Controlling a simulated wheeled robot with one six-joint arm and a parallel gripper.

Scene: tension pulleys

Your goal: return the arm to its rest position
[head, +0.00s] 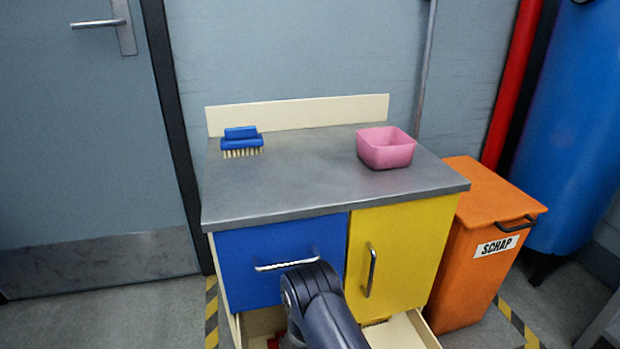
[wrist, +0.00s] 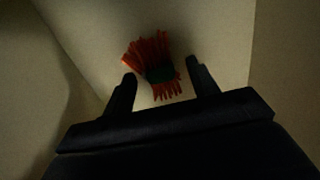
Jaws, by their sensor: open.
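In the wrist view my gripper (wrist: 160,72) is open, with its two dark fingers apart. A bundle of red-orange bristles or strands with a dark green middle (wrist: 160,74) lies between and beyond the fingertips, on a pale surface. I cannot tell whether the fingers touch it. In the head view my dark arm (head: 322,305) reaches down in front of the cabinet, over an open cream drawer (head: 408,334) low at the front. My gripper is hidden there.
The grey worktop (head: 290,180) holds a blue brush (head: 241,140) and a pink bowl (head: 386,148). Below are a closed blue drawer (head: 235,270) and a yellow door (head: 410,250) with protruding handles. An orange scrap bin (head: 480,250) stands at the right.

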